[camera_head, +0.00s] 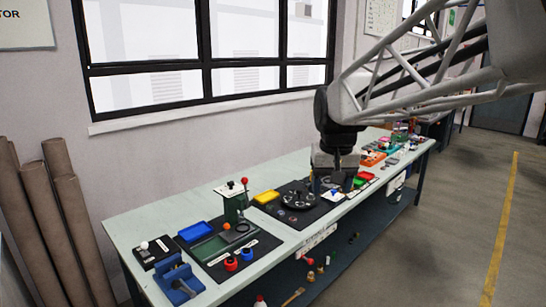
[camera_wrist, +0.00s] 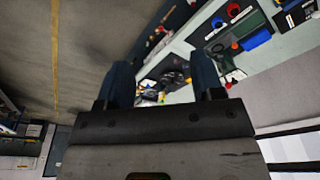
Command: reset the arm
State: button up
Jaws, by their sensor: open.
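My gripper (camera_head: 335,184) hangs from the arm above the workbench (camera_head: 140,228), over its middle to right part, in the head view. In the wrist view its two dark fingers (camera_wrist: 163,78) stand wide apart with nothing between them but the bench far below. The gripper hides part of the bench items behind it. It appears clear of the bench top, though the exact height is hard to tell.
A green press with a red knob (camera_head: 236,203), a black round fixture (camera_head: 298,198), a blue tray (camera_head: 194,232), a yellow tray (camera_head: 266,197) and a blue vise (camera_head: 179,284) stand on the bench. Brown rolls (camera_head: 50,225) lean at the left wall. The floor at right is clear.

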jog(key=s+d+f, duration=0.1)
jog(key=s+f, duration=0.3)
jog(key=s, duration=0.4)
jog(key=s+d+f, duration=0.2)
jog(key=s+f, duration=0.2)
jog(key=s, duration=0.5)
jog(key=s+d+f, duration=0.2)
jog(key=s+f, duration=0.2)
jog(key=s, duration=0.5)
jog(key=shift+s+d+t, duration=0.2)
jog(key=shift+t, duration=0.2)
